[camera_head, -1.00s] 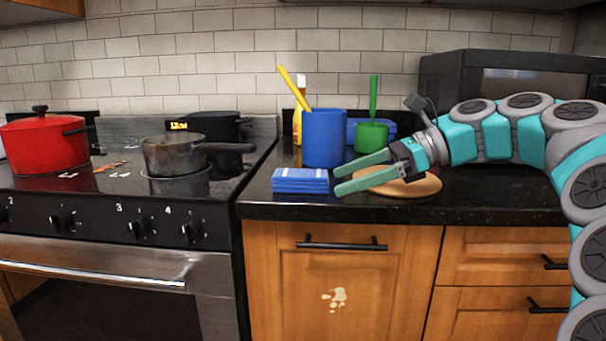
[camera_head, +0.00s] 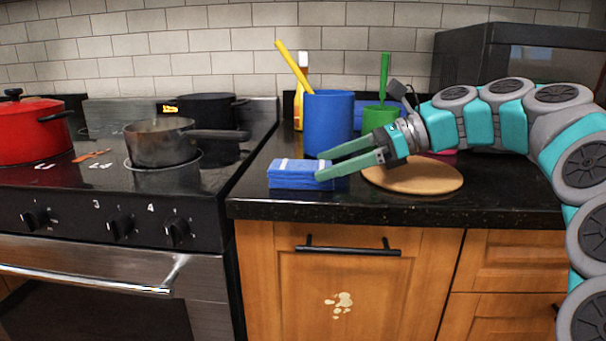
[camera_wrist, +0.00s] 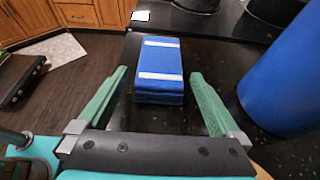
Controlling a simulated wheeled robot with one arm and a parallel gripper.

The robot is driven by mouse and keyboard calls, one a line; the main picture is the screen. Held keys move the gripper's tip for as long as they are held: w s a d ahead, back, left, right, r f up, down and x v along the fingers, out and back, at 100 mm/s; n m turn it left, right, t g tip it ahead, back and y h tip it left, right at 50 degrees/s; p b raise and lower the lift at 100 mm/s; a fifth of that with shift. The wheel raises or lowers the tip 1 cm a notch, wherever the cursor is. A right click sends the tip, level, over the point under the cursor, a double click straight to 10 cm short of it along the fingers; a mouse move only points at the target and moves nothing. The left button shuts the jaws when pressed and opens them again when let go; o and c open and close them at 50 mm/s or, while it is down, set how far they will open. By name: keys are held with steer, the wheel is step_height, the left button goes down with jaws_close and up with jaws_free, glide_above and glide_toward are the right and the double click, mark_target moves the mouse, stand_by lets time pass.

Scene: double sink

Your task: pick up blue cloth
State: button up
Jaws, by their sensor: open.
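The blue cloth (camera_head: 292,174) is a folded stack with white stripes on the black counter, near its front edge and left end. In the wrist view the blue cloth (camera_wrist: 160,68) lies ahead, between the lines of the two fingers. My gripper (camera_head: 318,166) is open, coming from the right, with its green fingers at the cloth's right side. In the wrist view my gripper (camera_wrist: 158,82) has a finger on each side of the cloth's near end, with gaps. Whether the fingertips touch the cloth cannot be told in the head view.
A tall blue cup (camera_head: 328,125) with a yellow utensil stands close behind my fingers; it fills the right of the wrist view (camera_wrist: 290,80). A round wooden board (camera_head: 425,178) lies right. The stove with a grey pan (camera_head: 160,143) is left.

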mark_target(311, 166)
steer(key=x, duration=0.4)
steer(key=shift+d, duration=0.1)
steer(key=c, duration=1.2)
steer(key=shift+o, duration=0.2)
steer(key=shift+w+r, duration=0.1)
steer(key=shift+r, duration=1.65)
steer(key=s+a+r, duration=0.1)
steer(key=s+a, duration=0.8)
steer(key=s, duration=0.4)
steer(key=shift+s+r, duration=0.15)
steer(key=shift+r, duration=0.05)
